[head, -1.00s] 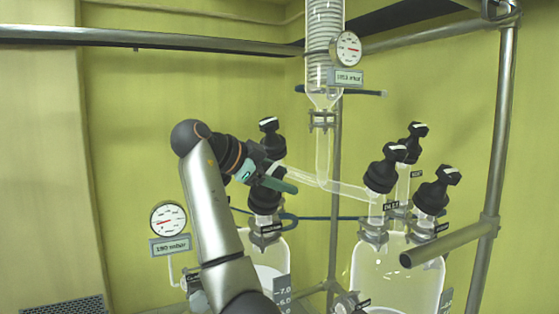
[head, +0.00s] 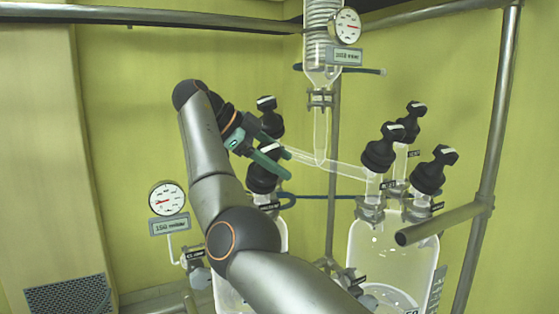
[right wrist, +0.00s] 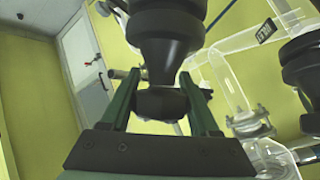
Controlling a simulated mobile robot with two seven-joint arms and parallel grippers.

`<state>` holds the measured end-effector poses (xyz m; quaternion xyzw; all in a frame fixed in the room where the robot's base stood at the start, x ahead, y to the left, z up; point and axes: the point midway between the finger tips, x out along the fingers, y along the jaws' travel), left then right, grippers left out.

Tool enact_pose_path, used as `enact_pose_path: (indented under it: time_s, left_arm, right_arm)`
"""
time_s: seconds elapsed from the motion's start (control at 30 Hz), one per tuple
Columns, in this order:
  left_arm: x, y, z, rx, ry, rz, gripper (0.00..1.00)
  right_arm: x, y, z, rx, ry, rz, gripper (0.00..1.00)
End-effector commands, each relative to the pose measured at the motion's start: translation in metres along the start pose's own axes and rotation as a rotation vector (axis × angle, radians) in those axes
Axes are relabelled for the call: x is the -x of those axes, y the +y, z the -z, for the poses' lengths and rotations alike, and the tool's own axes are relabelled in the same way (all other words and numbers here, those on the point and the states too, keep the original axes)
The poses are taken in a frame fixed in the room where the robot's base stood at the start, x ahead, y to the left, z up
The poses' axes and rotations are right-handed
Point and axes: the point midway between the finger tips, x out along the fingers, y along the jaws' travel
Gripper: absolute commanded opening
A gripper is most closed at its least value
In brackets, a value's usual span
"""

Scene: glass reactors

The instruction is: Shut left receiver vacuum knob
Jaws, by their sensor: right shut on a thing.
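The left receiver (head: 279,237) is a clear glass vessel, largely hidden behind my right arm. Two black knobs stand on its top. The front knob (head: 262,181) has a small label below it that I cannot read clearly; I cannot tell for sure that it is the vacuum one. My right gripper (head: 284,163) reaches it from the left, with its green fingers on either side of the knob's handle. In the right wrist view the fingers (right wrist: 162,84) are shut on the black handle (right wrist: 163,104). My left gripper is not in view.
The rear black knob (head: 267,119) stands close behind the gripper. A glass tube (head: 330,168) runs right to the right receiver (head: 366,259), which has several black knobs. A round gauge (head: 168,199) is at left. Metal rails (head: 150,17) frame the top.

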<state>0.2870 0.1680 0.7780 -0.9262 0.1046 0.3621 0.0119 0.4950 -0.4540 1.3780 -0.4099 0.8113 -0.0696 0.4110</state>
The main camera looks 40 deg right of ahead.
Motion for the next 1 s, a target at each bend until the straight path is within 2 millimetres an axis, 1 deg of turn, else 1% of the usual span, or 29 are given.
enact_pose_path:
  time_s: [0.37,0.4,0.63,1.0]
  left_arm:
    - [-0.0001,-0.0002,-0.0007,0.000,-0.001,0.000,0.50]
    - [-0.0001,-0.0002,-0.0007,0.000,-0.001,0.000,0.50]
    - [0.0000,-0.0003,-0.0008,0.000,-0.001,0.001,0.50]
    - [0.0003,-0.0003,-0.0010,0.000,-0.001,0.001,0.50]
  right_arm:
    - [-0.0012,0.0009,-0.0011,-0.001,-0.002,-0.007,0.06]
    - [-0.0012,0.0009,-0.0011,-0.001,-0.002,-0.007,0.65]
    - [-0.0010,0.0005,-0.0006,-0.001,-0.001,-0.005,0.91]
    - [-0.0010,-0.0005,0.0010,-0.001,-0.001,-0.003,0.92]
